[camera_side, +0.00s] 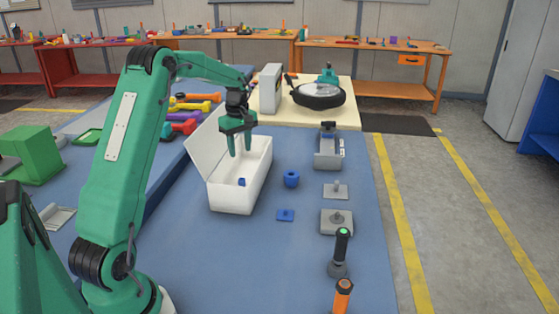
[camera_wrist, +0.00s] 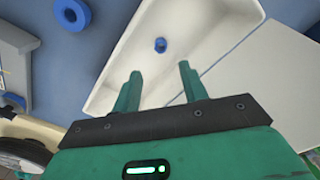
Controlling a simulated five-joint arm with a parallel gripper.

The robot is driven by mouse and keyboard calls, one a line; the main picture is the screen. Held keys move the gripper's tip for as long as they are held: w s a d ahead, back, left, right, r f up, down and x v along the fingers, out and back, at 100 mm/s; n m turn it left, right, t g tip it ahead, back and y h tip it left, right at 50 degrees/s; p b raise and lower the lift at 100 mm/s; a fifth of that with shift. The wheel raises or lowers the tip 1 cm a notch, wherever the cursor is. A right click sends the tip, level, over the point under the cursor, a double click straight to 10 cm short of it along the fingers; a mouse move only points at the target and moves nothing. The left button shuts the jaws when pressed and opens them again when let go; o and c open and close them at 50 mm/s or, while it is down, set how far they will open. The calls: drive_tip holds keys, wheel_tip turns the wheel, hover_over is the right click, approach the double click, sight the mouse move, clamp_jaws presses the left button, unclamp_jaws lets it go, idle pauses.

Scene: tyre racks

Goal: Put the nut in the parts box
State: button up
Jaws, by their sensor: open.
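The nut (camera_side: 241,182) is a small blue piece lying inside the white parts box (camera_side: 230,199). In the wrist view the nut (camera_wrist: 160,45) shows a dark hole and rests on the floor of the box (camera_wrist: 213,28). The box's lid (camera_side: 206,148) stands open on the left side. My gripper (camera_side: 240,154) is open and empty, pointing down over the far part of the box. In the wrist view its two fingers (camera_wrist: 160,69) are apart, with the nut beyond their tips and not between them.
A blue ring (camera_side: 291,179) and a flat blue piece (camera_side: 285,215) are on the blue mat right of the box. Grey fixtures (camera_side: 328,152) and upright-handled tools (camera_side: 340,252) line the right side. A wheel (camera_side: 318,95) lies on the pale board behind. Coloured dumbbell-like items (camera_side: 190,106) are at left.

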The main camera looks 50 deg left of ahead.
drive_tip(key=s+d+r+m+t, duration=0.1)
drive_tip(key=s+d+r+m, duration=0.25)
drive_tip(key=d+r, duration=0.4)
drive_tip(key=s+d+r+m+t, duration=0.1)
drive_tip(key=s+d+r+m, duration=0.3)
drive_tip(key=d, duration=0.6)
drive_tip(key=s+d+m+t, duration=0.3)
drive_tip(key=s+d+m, duration=0.8)
drive_tip(key=s, duration=0.3)
drive_tip(key=shift+s+d+t, duration=0.3)
drive_tip(key=shift+d, duration=0.4)
